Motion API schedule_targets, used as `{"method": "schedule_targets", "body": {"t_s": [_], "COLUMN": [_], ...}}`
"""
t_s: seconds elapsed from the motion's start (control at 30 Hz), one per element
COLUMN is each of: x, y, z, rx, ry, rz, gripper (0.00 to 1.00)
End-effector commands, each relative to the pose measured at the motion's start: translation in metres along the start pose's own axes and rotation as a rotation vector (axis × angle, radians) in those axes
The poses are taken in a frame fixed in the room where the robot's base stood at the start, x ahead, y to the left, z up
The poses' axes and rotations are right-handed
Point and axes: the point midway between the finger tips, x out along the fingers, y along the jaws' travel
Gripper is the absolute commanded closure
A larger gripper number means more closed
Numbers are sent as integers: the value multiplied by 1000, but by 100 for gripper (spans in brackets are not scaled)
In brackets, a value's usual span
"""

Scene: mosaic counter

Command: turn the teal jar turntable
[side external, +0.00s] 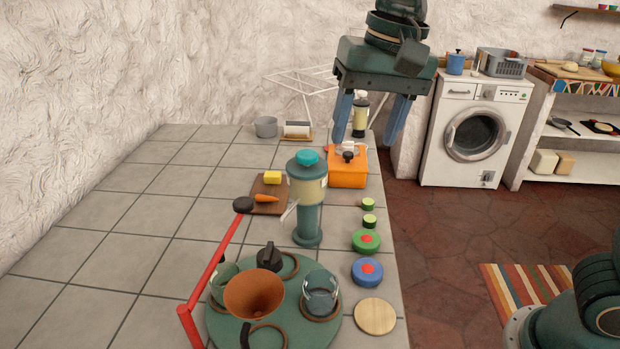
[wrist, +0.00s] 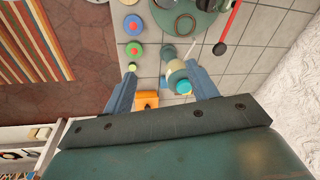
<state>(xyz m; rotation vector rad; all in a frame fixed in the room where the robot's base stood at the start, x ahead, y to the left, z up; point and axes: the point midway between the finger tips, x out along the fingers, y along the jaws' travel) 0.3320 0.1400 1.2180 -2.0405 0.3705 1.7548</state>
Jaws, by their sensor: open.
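The teal turntable (side external: 297,333) lies at the near end of the counter, its lower edge cut off. It carries a brown funnel-shaped vessel (side external: 254,295), clear glass jars (side external: 320,292) and a dark knobbed piece (side external: 269,258). A red bar (side external: 213,262) with a black knob (side external: 243,204) rises beside its left edge; whether they join is unclear. The wrist view shows the turntable (wrist: 208,14), the bar (wrist: 230,25) and the knob (wrist: 219,48) at the top. My gripper (side external: 366,143) is open and empty, high over the counter's far part, well away from the turntable.
A tall teal-and-cream canister (side external: 307,192) stands between my gripper and the turntable. An orange box (side external: 347,170) sits near my gripper. A cutting board (side external: 269,205) lies left of the canister. Bare tiles (side external: 110,240) are free at left.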

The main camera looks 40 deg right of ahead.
Motion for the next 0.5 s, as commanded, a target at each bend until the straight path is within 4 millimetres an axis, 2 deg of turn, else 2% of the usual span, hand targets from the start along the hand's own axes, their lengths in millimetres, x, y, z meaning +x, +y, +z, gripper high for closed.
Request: {"method": "schedule_targets", "body": {"t_s": [0.5], "x": [-5], "y": [61], "z": [8], "rx": [-125], "ry": [72], "rz": [-39], "gripper": [42]}}
